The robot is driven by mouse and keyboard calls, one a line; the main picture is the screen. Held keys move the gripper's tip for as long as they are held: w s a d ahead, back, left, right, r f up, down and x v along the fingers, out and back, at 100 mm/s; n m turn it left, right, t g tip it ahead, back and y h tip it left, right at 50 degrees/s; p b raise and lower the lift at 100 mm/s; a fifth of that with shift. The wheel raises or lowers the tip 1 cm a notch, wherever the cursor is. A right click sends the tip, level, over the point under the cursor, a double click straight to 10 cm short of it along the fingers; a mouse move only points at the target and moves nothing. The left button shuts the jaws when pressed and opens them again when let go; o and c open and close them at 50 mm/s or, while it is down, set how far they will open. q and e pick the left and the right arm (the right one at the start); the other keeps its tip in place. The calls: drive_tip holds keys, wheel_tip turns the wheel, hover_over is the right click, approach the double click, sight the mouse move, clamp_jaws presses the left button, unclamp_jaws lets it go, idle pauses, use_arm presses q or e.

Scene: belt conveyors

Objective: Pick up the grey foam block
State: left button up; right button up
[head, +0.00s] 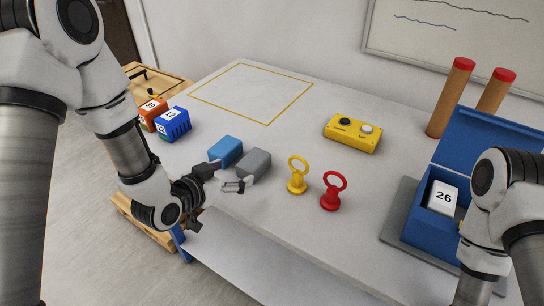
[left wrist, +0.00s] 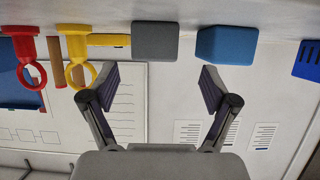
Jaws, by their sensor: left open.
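The grey foam block (head: 256,164) lies on the pale table near its front edge, right of the blue block (head: 225,150). My left gripper (head: 227,177) is open and empty at the near side of the grey block, with its fingers pointing toward it. The left wrist view is upside down; there the grey block (left wrist: 155,41) shows ahead of the gap between the open left fingers (left wrist: 161,82), with the blue block (left wrist: 227,45) beside it at right. A gap shows between fingers and block. My right arm is at the right edge; its gripper is out of frame.
A yellow ring-topped piece (head: 297,178) and a red one (head: 331,192) stand right of the grey block. The outlined area (head: 252,92) at the back is clear.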

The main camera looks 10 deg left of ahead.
sight(244, 170)
use_arm(q)
drive_tip(key=shift+w, duration=0.3)
drive_tip(key=shift+d+f+p, duration=0.15)
drive_tip(key=shift+p, duration=0.15)
drive_tip(key=x, duration=0.5)
drive_tip(key=shift+d+f+p, duration=0.2)
drive_tip(key=shift+d+p, duration=0.2)
drive_tip(key=shift+w+f, duration=0.1)
drive_tip(key=shift+w, duration=0.05)
drive_tip(key=shift+s+a, duration=0.15)
drive_tip(key=shift+s, duration=0.1)
drive_tip(key=shift+c, duration=0.3)
drive_tip(key=c, duration=1)
use_arm(e)
drive_tip(key=shift+s+a+r, duration=0.1)
drive_tip(key=shift+s+r, duration=0.05)
drive_tip(key=shift+r, duration=0.3)
drive_tip(key=shift+s+a+r, duration=0.1)
drive_tip(key=shift+s+r, duration=0.05)
drive_tip(key=shift+r, duration=0.25)
